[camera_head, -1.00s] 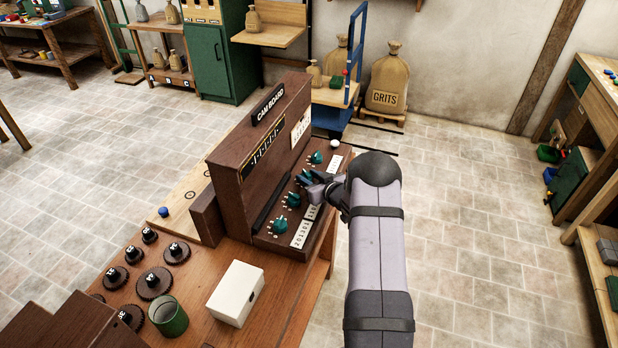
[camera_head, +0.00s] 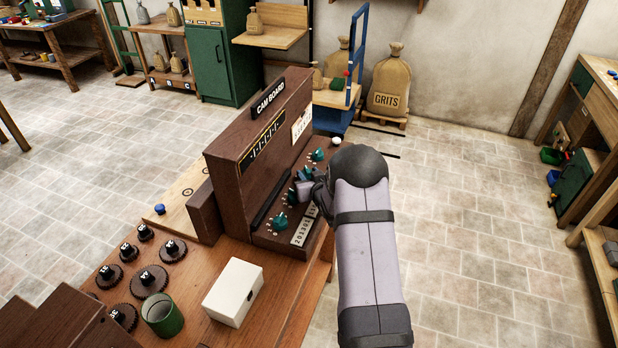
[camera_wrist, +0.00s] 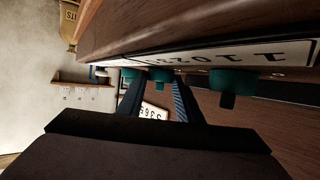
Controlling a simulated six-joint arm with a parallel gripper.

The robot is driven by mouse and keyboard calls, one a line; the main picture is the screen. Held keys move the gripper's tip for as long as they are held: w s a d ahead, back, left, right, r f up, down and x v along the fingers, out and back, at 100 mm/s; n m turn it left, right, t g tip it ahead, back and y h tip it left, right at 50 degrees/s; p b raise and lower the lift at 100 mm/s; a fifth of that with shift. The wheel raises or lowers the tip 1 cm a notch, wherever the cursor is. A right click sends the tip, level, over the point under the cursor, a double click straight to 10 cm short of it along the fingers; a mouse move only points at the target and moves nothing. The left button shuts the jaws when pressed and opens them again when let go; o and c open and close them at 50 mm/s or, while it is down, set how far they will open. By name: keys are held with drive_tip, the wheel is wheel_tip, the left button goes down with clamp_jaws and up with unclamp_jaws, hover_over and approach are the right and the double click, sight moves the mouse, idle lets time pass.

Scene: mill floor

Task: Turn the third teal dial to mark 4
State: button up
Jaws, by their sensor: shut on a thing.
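The dark wooden cam board (camera_head: 228,180) stands on the bench, with a row of teal dials along its sloped front. The nearest dial (camera_head: 281,222), the second dial (camera_head: 292,197) and the farthest dial (camera_head: 317,155) show in the head view. My gripper (camera_head: 304,186) is at the dial between the second and the farthest, largely hiding it. In the wrist view my two fingers (camera_wrist: 158,90) are shut on this teal dial (camera_wrist: 160,75). Another teal dial (camera_wrist: 233,80) is to its right, beside a number strip (camera_wrist: 215,55). The held dial's pointer and mark cannot be read.
A white box (camera_head: 233,292), a green cup (camera_head: 162,315) and several dark gears (camera_head: 149,282) lie on the bench (camera_head: 200,340) in front. A white knob (camera_head: 336,140) is at the board's far end.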

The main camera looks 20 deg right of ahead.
drive_tip(key=shift+r, duration=0.1)
drive_tip(key=o, duration=1)
drive_tip(key=shift+b+v, duration=1.15)
drive_tip(key=shift+v, duration=2.5)
drive_tip(key=shift+r, duration=0.1)
